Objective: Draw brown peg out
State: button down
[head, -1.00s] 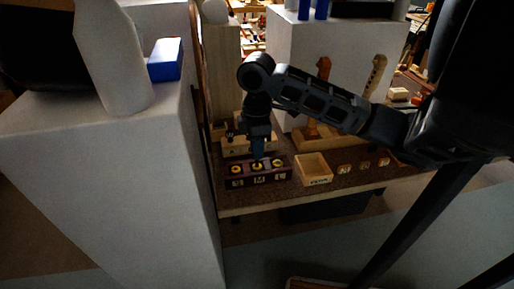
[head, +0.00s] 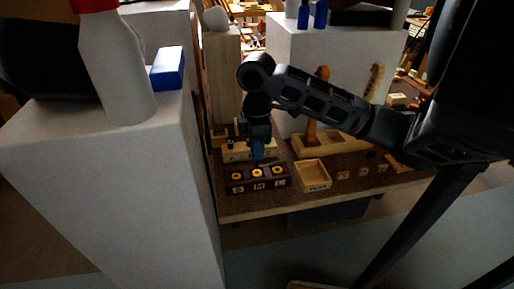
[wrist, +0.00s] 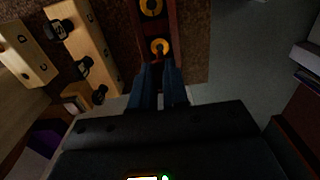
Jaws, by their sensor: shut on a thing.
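The dark brown block (head: 258,185) with yellow-ringed holes lettered S, M and L stands at the bench's front edge; part of it shows in the wrist view (wrist: 175,20). My gripper (head: 257,157) points down just above and behind the middle ring (head: 257,173), apart from it. In the wrist view my blue fingers (wrist: 160,82) are close together, just short of a yellow ring (wrist: 159,47). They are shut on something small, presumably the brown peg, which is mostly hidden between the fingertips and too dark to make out.
A pale wooden rail (head: 236,154) with black pegs (wrist: 85,66) lies behind the block. An open wooden tray (head: 313,176) is to its right, with small lettered tiles (head: 343,175) beyond. A tall white pedestal (head: 110,180) stands close on the left.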

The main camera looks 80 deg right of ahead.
jog(key=shift+r+p, duration=2.6)
jog(key=shift+r, duration=0.95)
